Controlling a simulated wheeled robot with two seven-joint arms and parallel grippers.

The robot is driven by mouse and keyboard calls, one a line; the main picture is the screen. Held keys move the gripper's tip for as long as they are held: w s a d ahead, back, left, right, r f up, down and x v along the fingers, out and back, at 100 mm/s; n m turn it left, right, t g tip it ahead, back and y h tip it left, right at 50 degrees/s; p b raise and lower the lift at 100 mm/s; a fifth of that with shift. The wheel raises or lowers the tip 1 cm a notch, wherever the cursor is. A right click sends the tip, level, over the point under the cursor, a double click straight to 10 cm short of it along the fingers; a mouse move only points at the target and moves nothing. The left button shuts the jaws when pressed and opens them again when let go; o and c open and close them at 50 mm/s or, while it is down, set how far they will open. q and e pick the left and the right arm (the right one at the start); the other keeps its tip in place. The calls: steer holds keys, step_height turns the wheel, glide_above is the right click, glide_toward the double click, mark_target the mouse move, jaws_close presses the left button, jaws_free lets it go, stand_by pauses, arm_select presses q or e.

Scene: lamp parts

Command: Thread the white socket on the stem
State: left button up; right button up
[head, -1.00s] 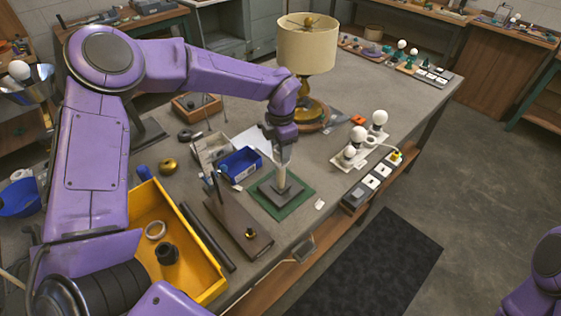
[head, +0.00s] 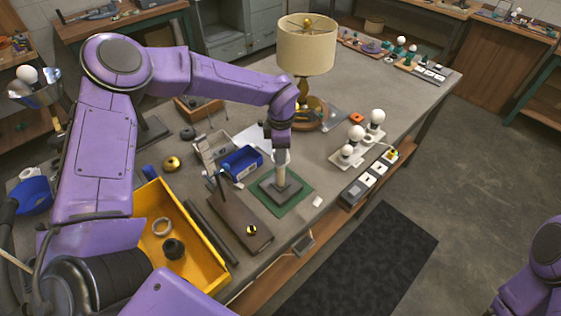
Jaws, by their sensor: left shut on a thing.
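My left gripper (head: 281,153) points straight down over the dark square lamp base (head: 291,191), which sits on a green mat (head: 300,204). A pale upright stem (head: 281,174) rises from the middle of the base. The left gripper is shut on a small white piece, apparently the white socket (head: 281,158), at the top of the stem. The socket is mostly hidden by the fingers, and I cannot tell whether it is threaded or only resting there. My right arm shows at the lower right edge, with its gripper out of view.
A blue bin (head: 240,162) stands just left of the mat. A brown block with a brass knob (head: 240,222) and a yellow tray (head: 205,262) lie nearer. A shaded lamp (head: 306,50) stands behind the gripper. White bulbs on a board (head: 357,147) are at right.

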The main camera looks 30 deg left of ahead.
arm_select(q)
steer(key=shift+s+f, duration=0.25)
steer(key=shift+f, duration=0.1)
steer(key=m, duration=0.6)
steer(key=shift+m, duration=0.5)
